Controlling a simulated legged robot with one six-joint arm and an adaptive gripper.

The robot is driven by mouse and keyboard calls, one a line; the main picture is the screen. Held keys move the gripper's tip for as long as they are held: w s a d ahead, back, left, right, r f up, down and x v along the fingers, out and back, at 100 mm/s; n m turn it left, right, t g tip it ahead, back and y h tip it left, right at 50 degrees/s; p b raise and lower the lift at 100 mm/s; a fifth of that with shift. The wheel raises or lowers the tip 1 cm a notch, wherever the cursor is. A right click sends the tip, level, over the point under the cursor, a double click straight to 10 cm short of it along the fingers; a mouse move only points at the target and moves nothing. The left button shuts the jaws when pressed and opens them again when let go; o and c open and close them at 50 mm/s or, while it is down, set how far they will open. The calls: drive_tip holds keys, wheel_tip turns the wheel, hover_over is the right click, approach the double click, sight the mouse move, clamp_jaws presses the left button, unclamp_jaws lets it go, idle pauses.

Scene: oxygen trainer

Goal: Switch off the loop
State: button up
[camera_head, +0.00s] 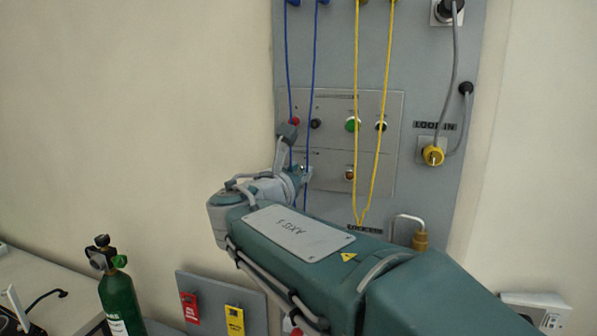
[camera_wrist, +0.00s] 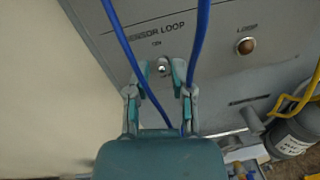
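The panel labelled SENSOR LOOP (camera_wrist: 220,75) fills the wrist view. A small metal toggle switch (camera_wrist: 161,68) sits below that label, with an ON mark above it. My gripper (camera_wrist: 161,74) is open, one finger on each side of the toggle; whether either finger touches it, I cannot tell. A brownish round lamp (camera_wrist: 245,46) under the word LOOP is at the right and looks unlit. In the head view, my gripper (camera_head: 295,150) is at the lower left of the control panel (camera_head: 330,180), partly hidden by my arm.
Blue cords (camera_head: 312,60) hang across the panel and pass by my gripper; in the wrist view (camera_wrist: 126,55) they run close to the fingers. Yellow cords (camera_head: 357,75) hang to the right. A green cylinder (camera_head: 121,300) stands at the lower left.

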clamp_jaws()
drive_tip(key=shift+f, duration=0.1)
drive_tip(key=shift+w+d+f+m+t+h, duration=0.15)
drive_tip(key=shift+f+t+h, duration=0.3)
drive_tip(key=shift+t+h, duration=0.75)
drive_tip(key=shift+s+a+f+m+t+h, duration=0.1)
drive_tip(key=shift+f+m+t+h, duration=0.3)
drive_tip(key=shift+t, duration=1.4)
drive_tip(key=shift+f, duration=0.1)
drive_tip(key=o, duration=0.6)
unclamp_jaws()
drive_tip(key=shift+c, duration=0.2)
